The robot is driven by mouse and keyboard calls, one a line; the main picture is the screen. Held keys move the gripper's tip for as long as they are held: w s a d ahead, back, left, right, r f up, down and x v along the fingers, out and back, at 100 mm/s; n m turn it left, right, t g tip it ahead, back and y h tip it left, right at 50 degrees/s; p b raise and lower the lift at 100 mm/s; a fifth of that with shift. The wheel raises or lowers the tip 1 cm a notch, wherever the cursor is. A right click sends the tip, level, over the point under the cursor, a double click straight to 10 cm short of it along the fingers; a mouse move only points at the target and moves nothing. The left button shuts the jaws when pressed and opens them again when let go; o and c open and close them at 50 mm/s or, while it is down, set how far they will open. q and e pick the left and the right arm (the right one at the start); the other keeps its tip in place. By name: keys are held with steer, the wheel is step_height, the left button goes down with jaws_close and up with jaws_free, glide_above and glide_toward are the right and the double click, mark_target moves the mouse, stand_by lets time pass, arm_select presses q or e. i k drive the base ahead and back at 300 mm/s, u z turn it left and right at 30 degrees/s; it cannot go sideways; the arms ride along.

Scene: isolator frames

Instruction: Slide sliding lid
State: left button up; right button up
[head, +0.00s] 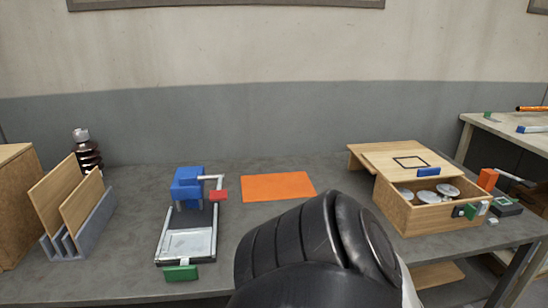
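The sliding lid (385,158) is a flat wooden board with a black square outline and a blue handle block (428,171) at its front edge. It lies over the rear part of a wooden box (420,217) at the right of the table. The front part of the box is open, and several round metal discs (425,197) show inside. A large black link of my own arm fills the bottom middle, left of and in front of the box. Neither of my grippers shows, so whether they hold anything is hidden.
An orange mat (278,187) lies mid-table. Left of it stands a blue device (187,187) over a metal-framed tray (160,245) with a green block (181,273). A grey rack (85,235) holds wooden boards at the left. Small blocks and an orange piece (488,178) crowd the box's right side.

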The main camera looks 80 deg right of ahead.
mark_target(395, 167)
steer(key=z, duration=4.25)
steer(key=i, duration=0.55)
steer(key=z, duration=0.65)
steer(key=i, duration=0.85)
steer(key=u, duration=0.3)
